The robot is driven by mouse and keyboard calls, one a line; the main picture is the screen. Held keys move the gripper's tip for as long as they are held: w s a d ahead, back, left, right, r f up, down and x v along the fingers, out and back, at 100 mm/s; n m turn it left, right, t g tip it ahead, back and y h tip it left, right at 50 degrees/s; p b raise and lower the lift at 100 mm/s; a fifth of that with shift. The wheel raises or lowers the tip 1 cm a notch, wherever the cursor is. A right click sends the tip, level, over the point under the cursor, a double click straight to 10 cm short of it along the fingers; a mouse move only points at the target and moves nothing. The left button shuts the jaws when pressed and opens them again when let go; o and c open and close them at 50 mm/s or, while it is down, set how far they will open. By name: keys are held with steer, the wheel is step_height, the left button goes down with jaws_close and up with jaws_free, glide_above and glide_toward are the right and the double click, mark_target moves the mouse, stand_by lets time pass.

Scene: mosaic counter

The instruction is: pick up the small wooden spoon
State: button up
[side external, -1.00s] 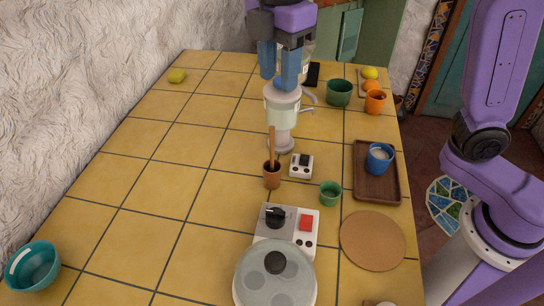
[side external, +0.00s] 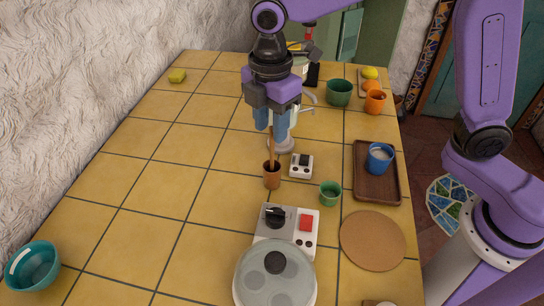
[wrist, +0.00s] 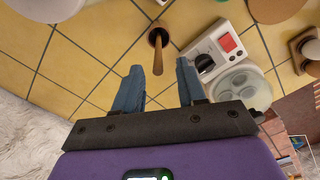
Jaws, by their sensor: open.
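The small wooden spoon (side external: 272,148) stands upright, handle up, in a small brown cup (side external: 271,178) on the tiled counter. In the wrist view the spoon handle (wrist: 157,58) rises from the cup (wrist: 159,36) towards me, its end in the gap between the fingertips. My gripper (side external: 271,127) is above the cup, pointing down, its blue fingers open near the top of the handle. The wrist view also shows my gripper (wrist: 159,68) with a gap on both sides of the spoon. The spoon's lower end is hidden in the cup.
A glass and grey appliance (side external: 281,142) stands close behind the cup. A small white switch box (side external: 301,167) and green cup (side external: 330,194) are to the right. The left counter is mostly clear.

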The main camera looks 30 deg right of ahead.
mark_target(271, 142)
steer(key=shift+w+d+f, duration=0.1)
steer(key=shift+f, duration=1.25)
steer(key=shift+d+f, duration=0.1)
steer(key=shift+f, duration=1.25)
jaws_close()
